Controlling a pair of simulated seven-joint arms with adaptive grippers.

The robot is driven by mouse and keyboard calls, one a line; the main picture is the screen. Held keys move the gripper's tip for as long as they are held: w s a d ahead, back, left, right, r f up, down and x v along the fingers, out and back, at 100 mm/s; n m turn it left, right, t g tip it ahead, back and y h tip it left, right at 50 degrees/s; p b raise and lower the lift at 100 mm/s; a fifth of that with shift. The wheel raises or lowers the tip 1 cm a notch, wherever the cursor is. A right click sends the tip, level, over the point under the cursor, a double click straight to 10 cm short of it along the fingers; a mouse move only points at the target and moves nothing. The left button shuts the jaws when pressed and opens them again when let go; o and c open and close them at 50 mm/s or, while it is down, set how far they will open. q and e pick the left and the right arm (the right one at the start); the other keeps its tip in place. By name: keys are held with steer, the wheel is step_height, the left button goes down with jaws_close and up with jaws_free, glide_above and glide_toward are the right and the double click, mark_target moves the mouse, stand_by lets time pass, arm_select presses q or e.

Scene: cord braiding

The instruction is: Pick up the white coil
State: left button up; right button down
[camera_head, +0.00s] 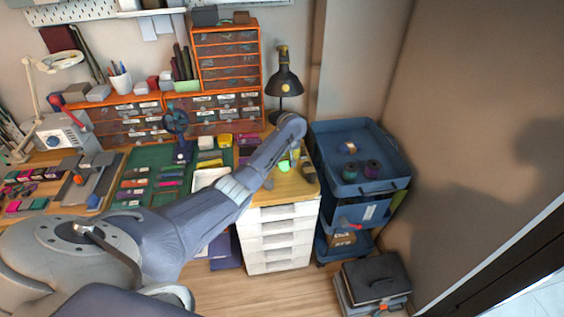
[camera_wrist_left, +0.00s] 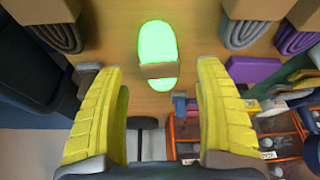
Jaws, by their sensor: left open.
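I see no plainly white coil. A bright green rounded coil-like thing (camera_wrist_left: 157,45) with a brown band (camera_wrist_left: 156,71) around it lies on the wooden table top in the left wrist view. It also shows as a small green patch in the head view (camera_head: 284,167). My left gripper (camera_wrist_left: 155,72) is open, with its yellow fingers on either side of the view and the green thing beyond and between their tips. In the head view the left gripper (camera_head: 294,156) hangs over the right end of the table, partly hidden by my arm. My right gripper is not in view.
A black lamp (camera_head: 285,84) stands behind the gripper. A blue cart (camera_head: 330,140) with spools stands right of the table.

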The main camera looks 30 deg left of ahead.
arm_select(q)
steer(key=shift+x, duration=1.6)
steer(key=shift+a, duration=0.1)
steer(key=shift+c, duration=0.5)
steer(key=c, duration=1.3)
